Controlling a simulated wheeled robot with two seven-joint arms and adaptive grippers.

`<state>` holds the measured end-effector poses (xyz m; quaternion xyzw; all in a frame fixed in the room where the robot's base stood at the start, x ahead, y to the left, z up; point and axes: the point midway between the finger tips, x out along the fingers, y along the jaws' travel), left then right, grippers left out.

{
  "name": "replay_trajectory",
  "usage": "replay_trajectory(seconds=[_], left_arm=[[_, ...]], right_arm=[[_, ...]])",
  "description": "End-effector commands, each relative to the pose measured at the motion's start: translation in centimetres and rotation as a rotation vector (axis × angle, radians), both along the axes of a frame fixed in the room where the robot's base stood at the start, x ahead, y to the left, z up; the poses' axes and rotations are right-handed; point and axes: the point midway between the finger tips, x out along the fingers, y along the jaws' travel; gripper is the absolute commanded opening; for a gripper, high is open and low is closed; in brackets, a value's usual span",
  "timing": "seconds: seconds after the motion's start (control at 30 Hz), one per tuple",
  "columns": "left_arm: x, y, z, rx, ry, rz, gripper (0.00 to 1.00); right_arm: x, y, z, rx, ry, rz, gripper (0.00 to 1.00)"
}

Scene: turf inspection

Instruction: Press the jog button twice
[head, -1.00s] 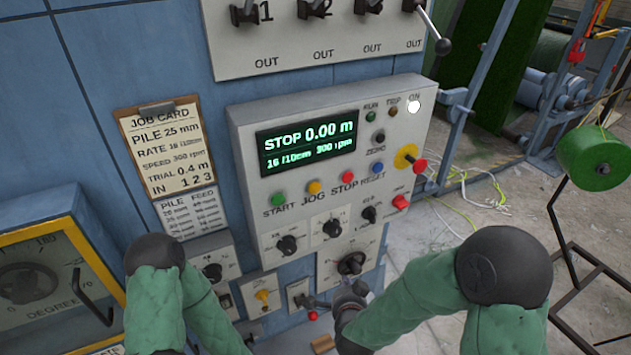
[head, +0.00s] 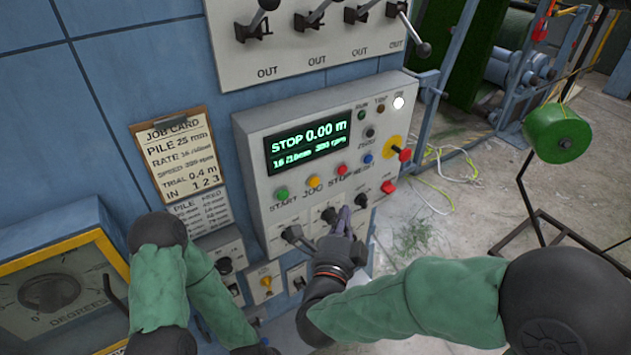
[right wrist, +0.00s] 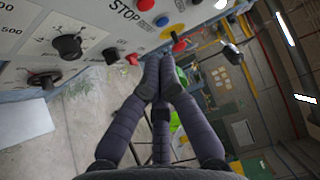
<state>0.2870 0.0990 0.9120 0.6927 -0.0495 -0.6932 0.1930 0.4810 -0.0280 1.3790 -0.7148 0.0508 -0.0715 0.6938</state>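The jog button (head: 313,181) is the yellow one above the JOG label, in the button row of the grey control panel (head: 253,133). It is uncovered in the head view and out of the right wrist view. My right gripper (head: 343,218) is in front of the lower panel, below and right of the jog button, apart from it. Its fingertips (right wrist: 160,72) come together with nothing between them. The left arm hangs at the lower left, its gripper not visible. The display reads STOP 0.00 m.
Beside the jog button are a green start button (head: 282,193) and a red stop button (head: 340,170). A blue reset button (head: 367,158) and a red knob on a yellow disc (head: 394,146) are further right. Dark knobs (head: 292,233) lie below. Levers (head: 357,13) stick out above.

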Motion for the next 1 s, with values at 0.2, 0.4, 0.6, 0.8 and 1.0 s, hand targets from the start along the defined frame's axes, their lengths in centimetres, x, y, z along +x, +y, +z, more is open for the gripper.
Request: replay_trajectory(seconds=[0.2,0.4,0.6,0.8,1.0], left_arm=[[0.0,0.0,0.0,0.000,0.000,0.000,0.00],[0.0,0.0,0.2,0.000,0.000,0.000,0.00],[0.0,0.0,0.9,0.000,0.000,0.000,0.00],[0.0,0.0,1.8,0.000,0.000,0.000,0.00],[0.0,0.0,1.2,0.000,0.000,0.000,0.00]], right_arm=[[0.0,0.0,-0.1,-0.001,0.001,0.001,0.00],[0.5,0.4,0.0,-0.003,0.003,0.002,0.00],[2.3,1.7,0.0,-0.003,0.003,0.002,0.00],[4.3,3.1,0.1,-0.002,0.004,0.001,0.00],[6.1,4.4,-0.3,-0.001,0.000,0.001,0.00]])
